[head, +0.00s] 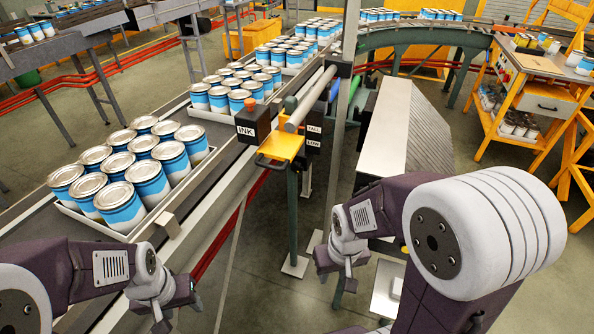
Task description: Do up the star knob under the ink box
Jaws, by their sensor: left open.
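The ink box (252,122) is a dark box with a white INK label, mounted beside the roller conveyor at the middle of the head view. A yellow bracket (281,147) sits against its lower right side. A small dark part shows under the box at the bracket's lower edge, too small to tell whether it is the star knob. My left gripper (178,311) is open and empty at the lower left, well below and left of the box. My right gripper (337,284) hangs below and right of the box, pointing down; its jaw opening is unclear.
White trays of blue-and-white cans (122,185) stand on the conveyor. A second dark box labelled TALL and LOW (313,130) sits right of the bracket. A grey ribbed slope (385,140) and an orange cart (535,85) stand to the right.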

